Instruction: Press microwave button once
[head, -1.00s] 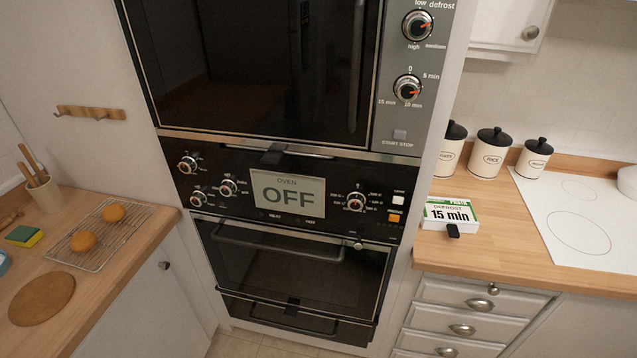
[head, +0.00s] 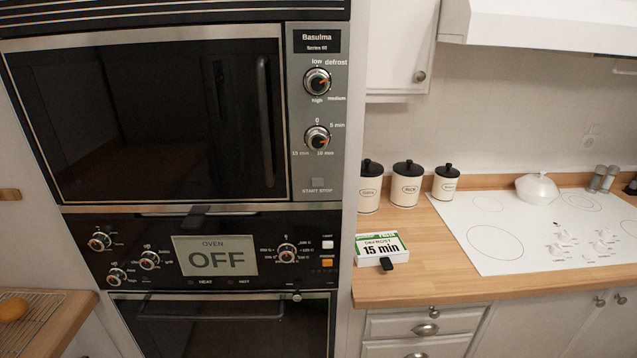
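The microwave (head: 160,115) is built into the wall unit at the upper left of the head view, with its dark door shut. Its grey control panel (head: 304,150) is on the right side. The start/stop button (head: 318,182) is a small grey square at the bottom of that panel, above the words START STOP. The power knob (head: 317,81) has its red pointer towards defrost. The timer knob (head: 317,138) sits below it, with a red mark on its right side. My gripper is not in the head view.
An oven (head: 215,256) showing OFF is below the microwave. A wire rack is at the lower left.

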